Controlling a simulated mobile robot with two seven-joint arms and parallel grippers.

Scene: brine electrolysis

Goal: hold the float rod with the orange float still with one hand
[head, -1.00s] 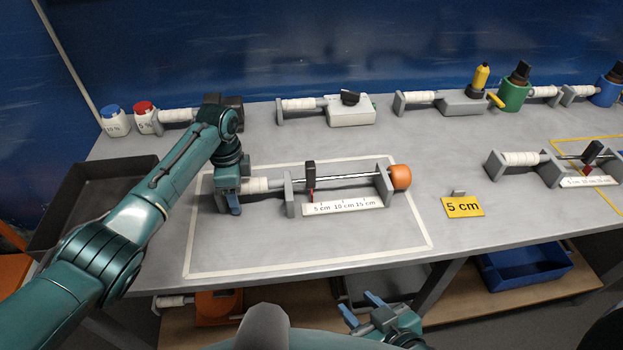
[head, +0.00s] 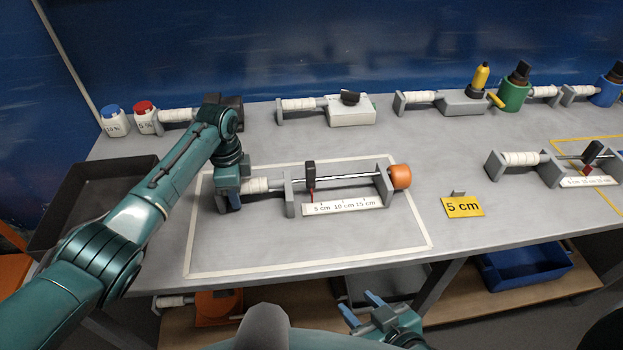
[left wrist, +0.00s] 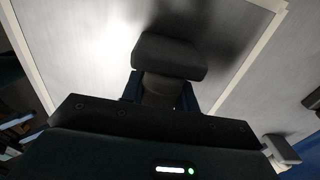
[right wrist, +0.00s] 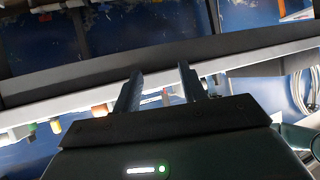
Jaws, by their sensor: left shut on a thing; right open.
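The float rod (head: 345,177) lies across two grey uprights, with the orange float (head: 400,177) at its right end and a white wrapped grip (head: 258,185) at its left. A black slider with a red pointer (head: 310,178) sits by the left upright, above a white scale strip (head: 343,206). My left gripper (head: 232,202) is shut on the grip end of the float rod. In the left wrist view, a grey end block (left wrist: 170,57) sits at the jaws; the exact contact is hidden. My right gripper (head: 358,306) is open and empty, below the table's front edge.
A yellow "5 cm" card (head: 463,207) stands right of the taped outline. Similar grip-ended devices line the back, and another scale rig (head: 590,170) is at right. Two lidded jars and a dark tray (head: 75,200) are at left. The table front is clear.

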